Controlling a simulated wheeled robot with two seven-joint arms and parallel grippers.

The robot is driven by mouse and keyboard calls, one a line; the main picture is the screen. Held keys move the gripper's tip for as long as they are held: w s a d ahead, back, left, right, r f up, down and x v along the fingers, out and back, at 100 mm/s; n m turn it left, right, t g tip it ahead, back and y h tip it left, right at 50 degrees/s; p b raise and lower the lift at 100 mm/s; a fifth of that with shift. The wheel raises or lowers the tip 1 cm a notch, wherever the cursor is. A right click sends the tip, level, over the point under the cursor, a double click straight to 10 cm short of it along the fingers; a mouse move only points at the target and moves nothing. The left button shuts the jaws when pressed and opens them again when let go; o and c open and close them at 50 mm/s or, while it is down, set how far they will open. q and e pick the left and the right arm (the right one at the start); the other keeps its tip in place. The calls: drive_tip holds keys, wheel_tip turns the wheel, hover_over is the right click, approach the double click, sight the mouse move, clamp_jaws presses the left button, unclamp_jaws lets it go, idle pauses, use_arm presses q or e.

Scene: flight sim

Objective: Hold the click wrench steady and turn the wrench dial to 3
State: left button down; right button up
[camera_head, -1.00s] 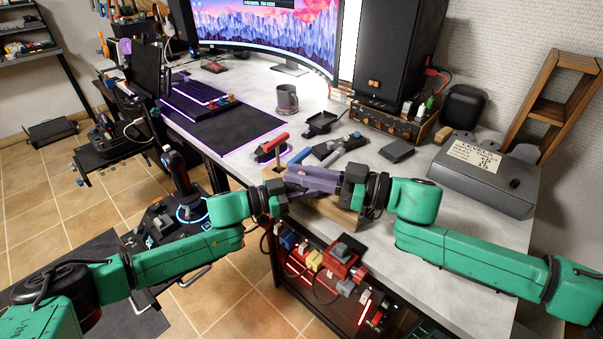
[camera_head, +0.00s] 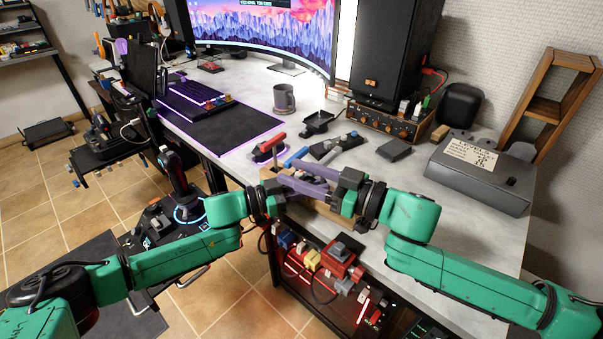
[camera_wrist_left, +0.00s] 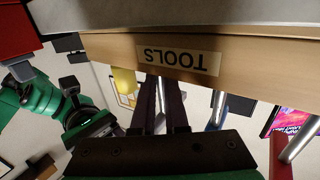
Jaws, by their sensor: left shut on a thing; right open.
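My left gripper (camera_head: 322,190) comes in from the left, its long purple-grey fingers over the wooden tool box (camera_head: 322,212).
A red handle (camera_head: 272,148) and a blue handle (camera_head: 298,157) stand close behind the grippers.

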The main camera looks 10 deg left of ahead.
drive_tip(key=v, duration=1.2)
use_arm(q)
drive_tip(key=c, duration=0.9)
unclamp_jaws()
drive_tip(key=shift+o, duration=0.2)
drive_tip(key=shift+a, duration=0.1)
